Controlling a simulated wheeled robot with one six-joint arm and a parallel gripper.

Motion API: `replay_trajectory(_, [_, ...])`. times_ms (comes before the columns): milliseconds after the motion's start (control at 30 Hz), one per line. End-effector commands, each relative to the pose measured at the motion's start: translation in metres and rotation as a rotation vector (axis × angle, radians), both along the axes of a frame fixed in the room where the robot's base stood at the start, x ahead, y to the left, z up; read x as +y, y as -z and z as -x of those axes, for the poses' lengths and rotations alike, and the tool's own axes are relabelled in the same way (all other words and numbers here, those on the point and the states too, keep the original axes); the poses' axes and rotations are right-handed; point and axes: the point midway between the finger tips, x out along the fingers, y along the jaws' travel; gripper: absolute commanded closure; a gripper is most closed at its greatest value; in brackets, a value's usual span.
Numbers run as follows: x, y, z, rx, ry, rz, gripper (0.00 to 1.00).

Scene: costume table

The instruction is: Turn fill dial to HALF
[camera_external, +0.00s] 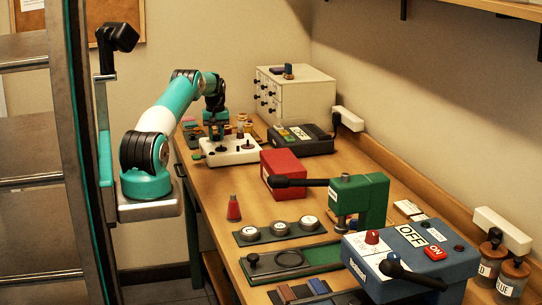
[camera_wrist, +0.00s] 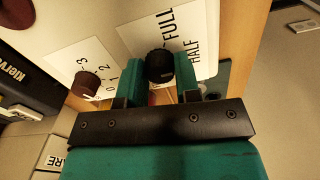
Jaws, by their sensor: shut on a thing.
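The fill dial (camera_wrist: 160,65) is a black round knob on a white label (camera_wrist: 186,18) in the wrist view. The words FULL and HALF are printed beside it, to its right. My gripper (camera_wrist: 159,72) has one teal finger on each side of the knob and is shut on it. I cannot tell which word the dial points at. In the external view my gripper (camera_external: 214,132) reaches down over the white control box (camera_external: 236,155); the fill dial there is too small and covered to make out.
A brown knob (camera_wrist: 86,87) with a 0 to 3 scale is left of my gripper. A dark box (camera_external: 300,140) stands right of the white box, white drawers (camera_external: 305,97) behind. A red box (camera_external: 283,175) and green press (camera_external: 360,197) stand nearer the camera.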

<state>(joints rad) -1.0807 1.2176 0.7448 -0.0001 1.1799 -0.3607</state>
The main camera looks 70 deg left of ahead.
Motion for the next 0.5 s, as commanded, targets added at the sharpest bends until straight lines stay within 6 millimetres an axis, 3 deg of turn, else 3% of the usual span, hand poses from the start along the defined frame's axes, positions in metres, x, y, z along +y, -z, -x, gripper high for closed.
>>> replay_trajectory(133, [0.0008, -0.0016, -0.0004, -0.002, 0.001, -0.004, 0.93])
replay_trajectory(167, [0.0008, -0.0016, -0.0004, -0.002, 0.001, -0.004, 0.65])
replay_trajectory(267, [0.0007, -0.0014, -0.0004, -0.001, 0.001, -0.003, 0.44])
replay_trajectory(500, [0.0003, -0.0008, -0.0002, -0.001, 0.001, -0.002, 0.44])
